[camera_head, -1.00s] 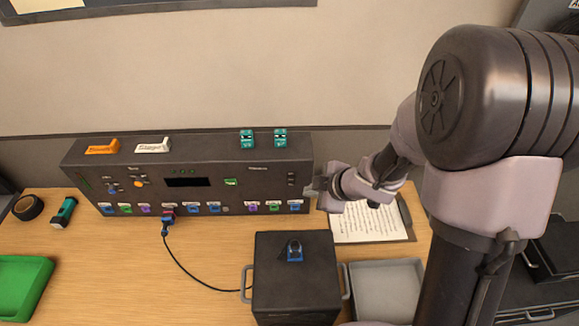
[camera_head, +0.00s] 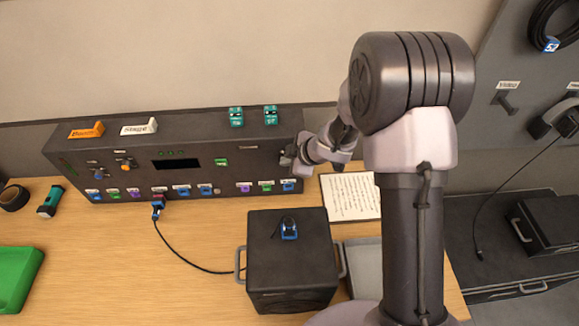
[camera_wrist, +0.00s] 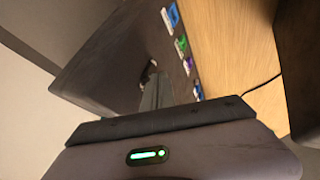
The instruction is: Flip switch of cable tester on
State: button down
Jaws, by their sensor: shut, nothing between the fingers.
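A long dark console (camera_head: 130,170) stands at the back of the table, with a small display, coloured ports and several small controls. Its right-hand section has a pale label (camera_head: 248,148) too small to read; I cannot tell whether this is the cable tester. My gripper (camera_head: 287,160) is shut and empty at the right end of the console's front, covering the small dark controls there. In the wrist view my closed fingers (camera_wrist: 153,88) point at the dark panel, close to a small pale and dark part (camera_wrist: 149,72). Contact and the switch's position cannot be told.
A black case (camera_head: 292,262) with side handles stands in front of the console. A cable (camera_head: 182,258) runs from a console port to it. A paper sheet (camera_head: 350,197) lies to the right, a green tray (camera_head: 15,280) at left.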

jog(key=shift+w, duration=0.1)
jog(key=shift+w+r+p, duration=0.2)
jog(key=shift+w+p, duration=0.15)
jog(key=shift+p, duration=0.2)
jog(key=shift+r, duration=0.1)
jog(key=shift+w+r+p, duration=0.1)
jog(key=shift+r+p, duration=0.65)
jog(key=shift+p, duration=0.25)
jog(key=shift+f, duration=0.1)
